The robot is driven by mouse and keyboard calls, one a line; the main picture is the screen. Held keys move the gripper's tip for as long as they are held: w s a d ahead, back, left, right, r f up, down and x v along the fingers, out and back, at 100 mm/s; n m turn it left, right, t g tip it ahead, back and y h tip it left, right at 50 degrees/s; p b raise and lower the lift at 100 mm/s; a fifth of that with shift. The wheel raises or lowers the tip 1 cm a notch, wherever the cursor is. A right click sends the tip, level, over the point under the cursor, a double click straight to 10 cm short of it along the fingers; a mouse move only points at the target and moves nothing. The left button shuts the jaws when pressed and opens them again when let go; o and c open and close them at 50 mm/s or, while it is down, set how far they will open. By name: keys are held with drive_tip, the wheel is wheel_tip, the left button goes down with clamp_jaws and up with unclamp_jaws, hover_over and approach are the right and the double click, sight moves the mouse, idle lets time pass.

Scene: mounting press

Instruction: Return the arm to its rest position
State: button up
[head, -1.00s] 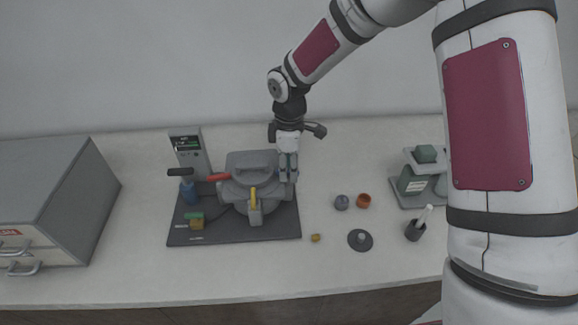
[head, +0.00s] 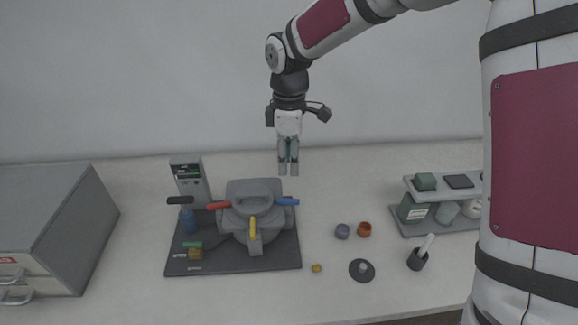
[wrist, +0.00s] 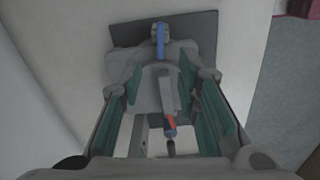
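My gripper (head: 288,170) hangs pointing down in the head view, above and behind the grey press (head: 240,217), with nothing between its fingers. In the wrist view the fingers (wrist: 162,85) stand well apart with teal inner pads, and the press (wrist: 145,75) shows below between them. The gripper is clear of the press. The blue handle (head: 286,201) points right, the red handle (head: 218,205) points left, and the yellow handle (head: 252,228) is at the front. My arm reaches in from the upper right.
A grey drawer cabinet (head: 50,225) is at far left. Small cups (head: 364,229), a dark disc (head: 361,270) and a two-level rack (head: 410,222) are on the right. Space above the counter is free.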

idle(0.4)
drive_tip(key=s+d+r+m+t+h, duration=0.1)
drive_tip(key=s+d+r+m+t, duration=0.2)
drive_tip(key=s+d+r+m, duration=0.8)
drive_tip(key=s+d+r+m+t, duration=0.1)
drive_tip(key=s+r+m, duration=0.1)
drive_tip(key=s, duration=0.6)
drive_tip(key=s+d+r+m+t+y, duration=0.1)
drive_tip(key=s+d+m, duration=0.1)
drive_tip(key=s, duration=0.5)
drive_tip(key=shift+s+d+r+m, duration=0.15)
drive_tip(key=shift+s+r+m, duration=0.25)
drive_tip(key=shift+m, duration=0.3)
